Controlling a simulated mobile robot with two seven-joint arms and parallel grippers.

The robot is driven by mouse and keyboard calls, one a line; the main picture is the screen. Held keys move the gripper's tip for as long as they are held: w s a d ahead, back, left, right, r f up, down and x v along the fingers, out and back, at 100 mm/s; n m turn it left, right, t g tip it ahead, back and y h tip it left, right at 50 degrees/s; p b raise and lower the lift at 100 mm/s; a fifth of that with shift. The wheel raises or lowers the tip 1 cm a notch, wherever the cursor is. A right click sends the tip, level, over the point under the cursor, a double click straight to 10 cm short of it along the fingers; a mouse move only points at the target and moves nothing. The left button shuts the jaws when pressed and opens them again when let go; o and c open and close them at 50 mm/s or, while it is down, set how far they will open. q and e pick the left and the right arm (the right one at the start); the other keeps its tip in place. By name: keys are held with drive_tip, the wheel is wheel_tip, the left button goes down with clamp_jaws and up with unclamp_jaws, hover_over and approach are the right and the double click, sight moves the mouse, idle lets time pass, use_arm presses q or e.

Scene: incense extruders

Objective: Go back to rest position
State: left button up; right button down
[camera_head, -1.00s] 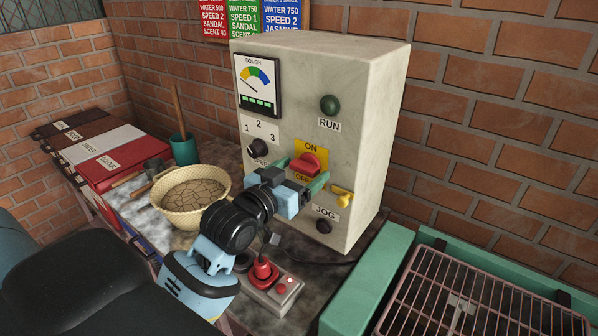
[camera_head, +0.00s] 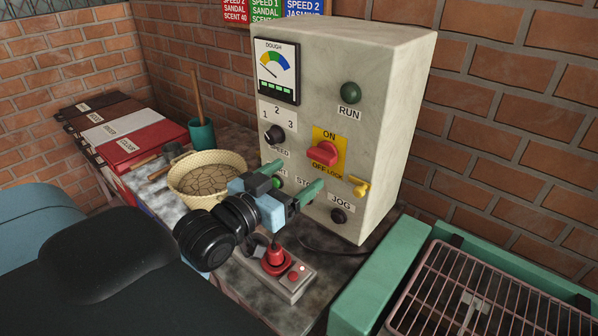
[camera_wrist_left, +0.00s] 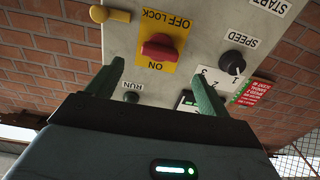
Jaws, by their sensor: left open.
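My left gripper (camera_head: 294,189) is open and empty in front of the lower part of the control box (camera_head: 385,130). Its two green fingers stand apart, with a green button partly showing between or behind them. The red ON/OFF switch (camera_head: 323,153) on its yellow plate is above the fingers and clear of them. The left wrist view shows the same red switch (camera_wrist_left: 158,48) upside down, between the two spread fingers (camera_wrist_left: 155,85) and beyond them. My right gripper is not in view.
A red joystick pendant (camera_head: 276,262) lies on the bench below my gripper. A basin of dough (camera_head: 206,190) and a teal cup (camera_head: 202,135) stand left. A green frame with a wire rack (camera_head: 470,290) is at right.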

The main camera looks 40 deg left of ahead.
use_arm(q)
drive_tip(key=shift+f, duration=0.15)
idle(0.4)
drive_tip(key=s+d+f+g, duration=0.2)
drive_tip(key=s+f+g, duration=0.2)
drive_tip(key=f, duration=0.5)
drive_tip(key=s+d+f+g, duration=0.1)
drive_tip(key=s+f+g, duration=0.25)
drive_tip(key=f, duration=0.45)
drive_tip(key=s+d+f+m+g+y, duration=0.15)
drive_tip(key=s+f+g, duration=0.25)
drive_tip(key=s+f, duration=0.45)
drive_tip(key=s+d+f+g+h, duration=0.1)
drive_tip(key=s+d+f+g, duration=0.3)
drive_tip(key=s, duration=0.7)
drive_tip(key=w+d+f+t+h, duration=0.1)
drive_tip(key=w+f+t, duration=0.5)
drive_tip(key=f, duration=0.4)
drive_tip(key=shift+w+f+t, duration=0.25)
drive_tip(key=shift+w+t, duration=0.15)
drive_tip(key=shift+t, duration=0.05)
drive_tip(key=shift+d, duration=0.1)
